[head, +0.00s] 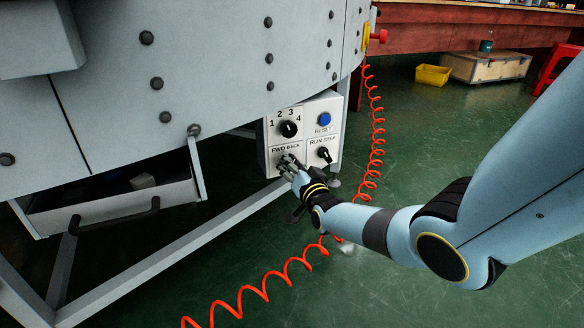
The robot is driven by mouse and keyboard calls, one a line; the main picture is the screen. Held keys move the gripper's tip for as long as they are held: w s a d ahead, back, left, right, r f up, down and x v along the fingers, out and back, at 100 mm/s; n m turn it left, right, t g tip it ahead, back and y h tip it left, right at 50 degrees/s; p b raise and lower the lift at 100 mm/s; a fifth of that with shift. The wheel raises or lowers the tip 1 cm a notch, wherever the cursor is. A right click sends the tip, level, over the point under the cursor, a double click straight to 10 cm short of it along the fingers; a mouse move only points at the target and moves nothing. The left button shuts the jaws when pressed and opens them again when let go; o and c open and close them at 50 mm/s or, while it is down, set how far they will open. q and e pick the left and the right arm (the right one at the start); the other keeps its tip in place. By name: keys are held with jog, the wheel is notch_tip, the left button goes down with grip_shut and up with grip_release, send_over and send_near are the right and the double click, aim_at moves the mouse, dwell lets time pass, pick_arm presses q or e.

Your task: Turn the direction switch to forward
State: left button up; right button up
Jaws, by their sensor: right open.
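A white control box (333,111) hangs under the grey conveyor's edge. Its lower left quarter is labelled FWD and BACK. My left gripper is not in view.
The same box has a numbered black knob (289,129), a blue RESET button (325,119) and a RUN/STEP knob (323,154). A coiled red cable (376,140) hangs to the right. An open drawer (110,212) and a frame bar (170,255) are at left.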

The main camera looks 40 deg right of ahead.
jog(key=shift+w, duration=0.1)
jog(key=shift+c, duration=0.5)
grip_shut()
